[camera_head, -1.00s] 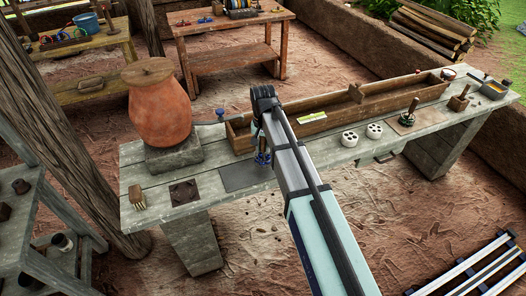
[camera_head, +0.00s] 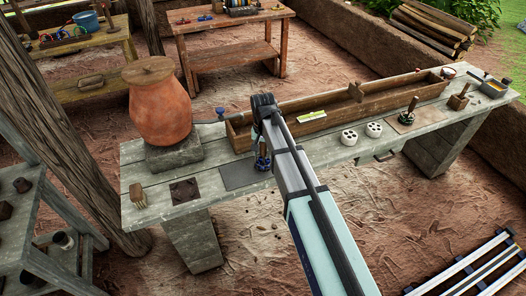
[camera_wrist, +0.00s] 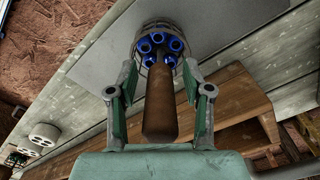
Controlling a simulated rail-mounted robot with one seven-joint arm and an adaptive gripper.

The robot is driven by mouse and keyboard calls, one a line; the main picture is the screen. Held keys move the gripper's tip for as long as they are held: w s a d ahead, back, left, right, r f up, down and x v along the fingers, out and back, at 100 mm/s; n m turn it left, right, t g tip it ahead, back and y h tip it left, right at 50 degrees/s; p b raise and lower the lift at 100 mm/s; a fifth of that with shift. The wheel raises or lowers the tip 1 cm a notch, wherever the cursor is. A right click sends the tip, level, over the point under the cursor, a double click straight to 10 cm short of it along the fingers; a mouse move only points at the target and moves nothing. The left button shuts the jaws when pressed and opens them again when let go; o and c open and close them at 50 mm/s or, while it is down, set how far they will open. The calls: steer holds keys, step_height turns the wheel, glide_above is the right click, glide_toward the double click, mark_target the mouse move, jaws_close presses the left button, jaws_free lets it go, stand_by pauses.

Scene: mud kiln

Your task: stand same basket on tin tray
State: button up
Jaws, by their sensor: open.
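The basket (camera_wrist: 158,42) is a small round wire holder with several blue-rimmed tubes and a brown wooden handle. It stands on the flat grey tin tray (camera_wrist: 225,22) in the wrist view. In the head view the basket (camera_head: 263,163) shows below my arm's end, at the right part of the tray (camera_head: 238,178). My gripper (camera_wrist: 160,88) is open, with one finger on each side of the handle and gaps between. In the head view my arm hides most of the gripper.
A long wooden trough (camera_head: 335,108) lies behind the tray. Two white holed pieces (camera_head: 349,137) stand to the right, and another handled item (camera_head: 409,112) beyond them. A clay jar (camera_head: 160,110), a dark plate (camera_head: 185,191) and a brush (camera_head: 137,195) are on the left.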

step_height(320, 180, up, 12)
steer(key=b, duration=0.2)
steer(key=shift+r+b, duration=0.15)
steer(key=shift+b, duration=0.15)
stand_by(0.5)
